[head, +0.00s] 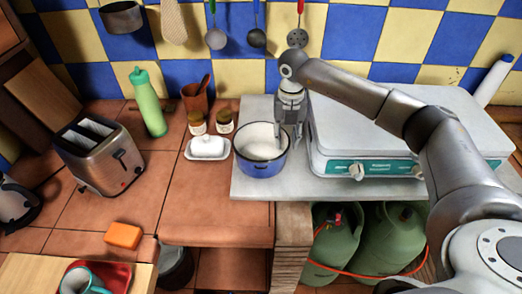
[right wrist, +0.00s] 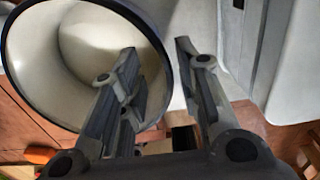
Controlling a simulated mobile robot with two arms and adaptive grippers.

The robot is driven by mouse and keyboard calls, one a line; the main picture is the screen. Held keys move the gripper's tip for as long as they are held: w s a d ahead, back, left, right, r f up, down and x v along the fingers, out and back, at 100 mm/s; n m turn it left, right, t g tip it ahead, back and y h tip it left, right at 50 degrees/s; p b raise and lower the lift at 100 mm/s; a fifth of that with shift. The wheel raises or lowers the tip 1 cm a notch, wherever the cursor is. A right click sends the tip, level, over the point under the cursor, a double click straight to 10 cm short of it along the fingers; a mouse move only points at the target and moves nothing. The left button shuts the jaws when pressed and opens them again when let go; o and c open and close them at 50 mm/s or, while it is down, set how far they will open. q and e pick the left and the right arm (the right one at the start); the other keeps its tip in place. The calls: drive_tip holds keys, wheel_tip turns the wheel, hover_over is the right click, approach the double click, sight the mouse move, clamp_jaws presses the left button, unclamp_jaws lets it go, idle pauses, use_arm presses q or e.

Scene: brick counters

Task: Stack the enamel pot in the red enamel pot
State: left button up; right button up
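The enamel pot (head: 262,168) is blue outside and white inside. It stands upright on the grey slab, left of the white stove. My right gripper (head: 289,132) points down at the pot's right rim. In the right wrist view the pot (right wrist: 75,60) fills the upper left. One finger is over its inside and the other outside, with the rim between them. The fingers of this gripper (right wrist: 157,52) are apart, with a gap visible beside the wall. I see no red enamel pot in these views. My left gripper is not in view.
The white stove (head: 410,130) is close right of the pot. A toaster (head: 100,155), a green bottle (head: 149,105) and an orange block (head: 122,235) are further left. Ladles hang above.

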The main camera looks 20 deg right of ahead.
drive_tip(key=shift+f+p, duration=0.35)
drive_tip(key=shift+f, duration=1.4)
clamp_jaws()
drive_tip(key=shift+r, duration=0.1)
